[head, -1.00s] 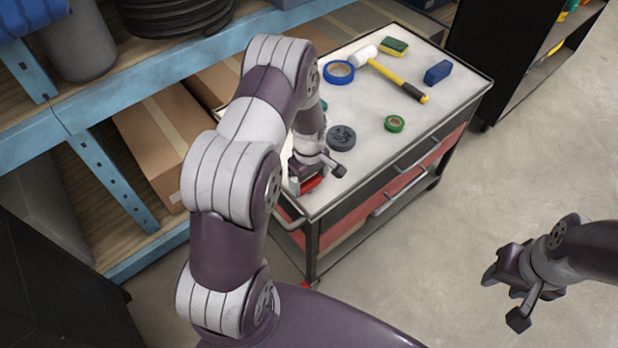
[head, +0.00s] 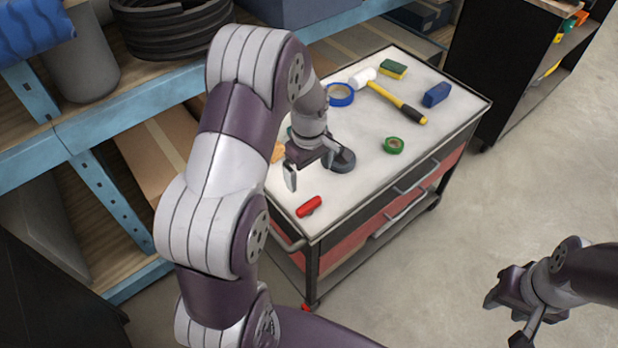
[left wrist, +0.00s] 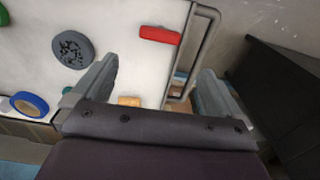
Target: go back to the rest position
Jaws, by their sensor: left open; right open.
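My left gripper (head: 312,168) is open and empty above the near left part of the cart top (head: 357,200). A red object (head: 309,207) lies on the cart near its front left corner, apart from the fingers; it also shows in the left wrist view (left wrist: 160,35). A dark grey disc (head: 343,161) lies on the cart, partly behind the left gripper, and shows whole in the left wrist view (left wrist: 73,49). My right gripper (head: 507,312) is open and empty over bare floor at the lower right.
The cart also bears a blue tape roll (head: 340,95), a hammer (head: 397,101), a sponge (head: 393,69), a blue block (head: 436,94) and a green tape roll (head: 393,145). A blue-framed shelf (head: 110,108) with boxes stands left. The floor (head: 540,160) at right is clear.

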